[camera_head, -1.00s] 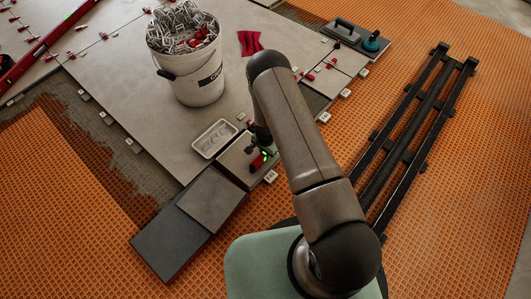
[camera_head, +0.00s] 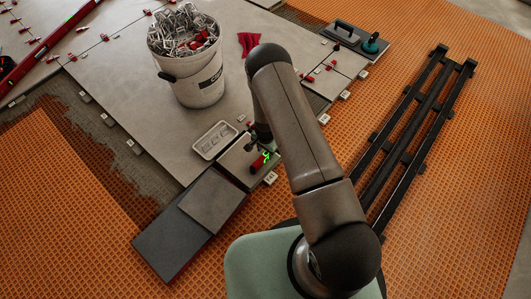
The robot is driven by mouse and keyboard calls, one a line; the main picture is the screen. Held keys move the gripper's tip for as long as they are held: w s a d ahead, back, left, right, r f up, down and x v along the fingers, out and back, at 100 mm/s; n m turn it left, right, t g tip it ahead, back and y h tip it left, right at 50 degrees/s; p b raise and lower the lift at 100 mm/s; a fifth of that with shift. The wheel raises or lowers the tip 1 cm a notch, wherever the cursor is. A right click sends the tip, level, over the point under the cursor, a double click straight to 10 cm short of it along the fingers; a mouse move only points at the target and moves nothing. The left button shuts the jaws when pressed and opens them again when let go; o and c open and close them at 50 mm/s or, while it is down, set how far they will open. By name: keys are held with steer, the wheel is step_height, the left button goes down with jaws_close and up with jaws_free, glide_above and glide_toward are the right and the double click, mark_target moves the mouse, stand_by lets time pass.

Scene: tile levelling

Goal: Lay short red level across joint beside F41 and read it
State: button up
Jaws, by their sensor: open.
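The short red level (camera_head: 257,165) lies on a small grey tile (camera_head: 236,160) near the tile's right edge, with a bright green glow at its upper end. My gripper (camera_head: 262,147) is open, just above and beside the level; my arm partly hides it, and I cannot tell whether the fingers touch the level. A white tag (camera_head: 270,178) stands at the tile edge just below the level. Its lettering is too small to read, and the joint under the level cannot be made out.
A white tray (camera_head: 203,152) and a bucket of metal clips (camera_head: 199,90) stand to the left. Stacked dark and grey tiles (camera_head: 170,240) lie at lower left. A long red level (camera_head: 40,47) is at upper left. Black rails (camera_head: 440,100) lie on the orange matting at right.

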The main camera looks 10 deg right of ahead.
steer(key=s+r+n+y+p, duration=0.15)
steer(key=s+r+p, duration=0.25)
steer(key=r+p, duration=1.6)
steer(key=s+r+n+h+p, duration=0.1)
steer(key=s+r+n+p, duration=0.15)
steer(key=r, duration=3.55)
steer(key=s+d+r+n+p, duration=0.1)
steer(key=s+r+n+p, duration=0.2)
steer(key=s+r+p, duration=0.4)
steer(key=s+d+r+n+p, duration=0.2)
steer(key=s+r+p, duration=0.6)
steer(key=s+r, duration=0.5)
step_height(320, 180, up, 8)
steer(key=shift+s+d+f+n, duration=0.25)
steer(key=shift+n, duration=0.45)
